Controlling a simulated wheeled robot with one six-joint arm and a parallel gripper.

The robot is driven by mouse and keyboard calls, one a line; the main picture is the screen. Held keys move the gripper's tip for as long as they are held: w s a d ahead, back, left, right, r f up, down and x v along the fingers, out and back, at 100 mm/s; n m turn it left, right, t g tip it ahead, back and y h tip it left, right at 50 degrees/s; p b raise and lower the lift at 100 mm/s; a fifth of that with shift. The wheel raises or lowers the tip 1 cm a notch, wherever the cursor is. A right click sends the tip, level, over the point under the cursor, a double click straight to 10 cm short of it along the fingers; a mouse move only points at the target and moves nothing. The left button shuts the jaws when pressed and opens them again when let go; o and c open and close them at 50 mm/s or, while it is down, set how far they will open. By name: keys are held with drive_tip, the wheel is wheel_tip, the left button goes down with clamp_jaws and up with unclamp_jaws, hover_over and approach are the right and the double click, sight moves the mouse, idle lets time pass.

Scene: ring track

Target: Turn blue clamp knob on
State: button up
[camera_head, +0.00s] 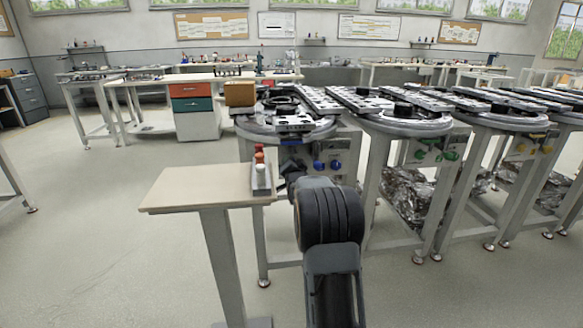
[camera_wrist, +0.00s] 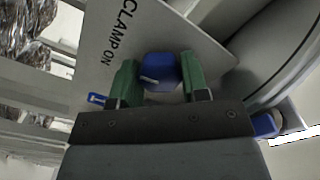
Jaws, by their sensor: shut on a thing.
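The blue clamp knob (camera_wrist: 160,71) sits on a grey panel (camera_wrist: 112,55) lettered "CLAMP ON" in the wrist view. A short pale mark shows on the knob's left side. My gripper (camera_wrist: 160,85) has its two green fingers on either side of the knob, shut on it. In the head view my arm reaches to the front of the nearest round station (camera_head: 285,128), and the fingers are hidden behind it.
More round stations (camera_head: 408,125) with green and yellow knobs run off to the right. The floor at the left is clear.

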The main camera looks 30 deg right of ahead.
drive_tip(key=shift+m, duration=0.6)
drive_tip(key=o, duration=0.9)
drive_tip(key=p+v, duration=0.1)
drive_tip(key=v, duration=1.3)
drive_tip(key=shift+p, duration=0.4)
drive_tip(key=shift+d, duration=0.1)
